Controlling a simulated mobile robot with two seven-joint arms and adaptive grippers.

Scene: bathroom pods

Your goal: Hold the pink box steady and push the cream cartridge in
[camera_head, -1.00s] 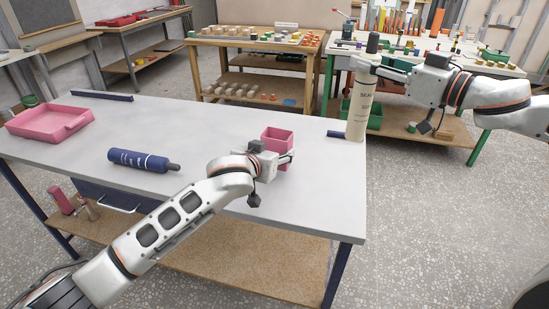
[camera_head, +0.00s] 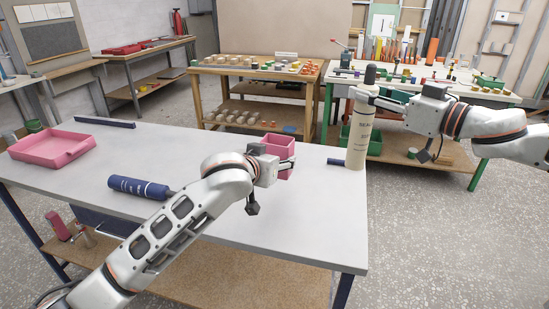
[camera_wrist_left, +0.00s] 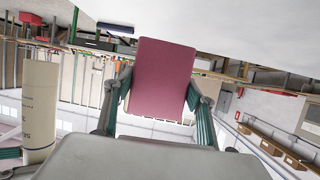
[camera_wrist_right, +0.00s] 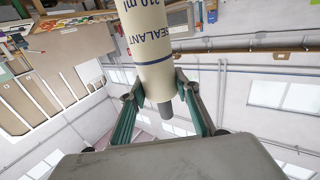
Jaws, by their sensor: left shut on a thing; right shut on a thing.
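The pink box (camera_head: 284,150) stands on the grey table near its right part. My left gripper (camera_head: 284,166) is shut on it; the left wrist view shows the box (camera_wrist_left: 163,80) between both fingers. The cream cartridge (camera_head: 358,138), marked as sealant and with a dark nozzle end at the top, is upright at the table's right edge. My right gripper (camera_head: 373,97) is shut on its upper part. The right wrist view shows the cartridge (camera_wrist_right: 155,50) between the fingers. The cartridge is to the right of the box and apart from it. The inside of the box is hidden.
A blue cartridge (camera_head: 138,187) lies on the table (camera_head: 215,150) left of my left arm. A pink tray (camera_head: 52,148) is at the far left, and a dark blue bar (camera_head: 105,122) lies at the back edge. A short blue piece (camera_head: 336,162) lies just left of the cream cartridge.

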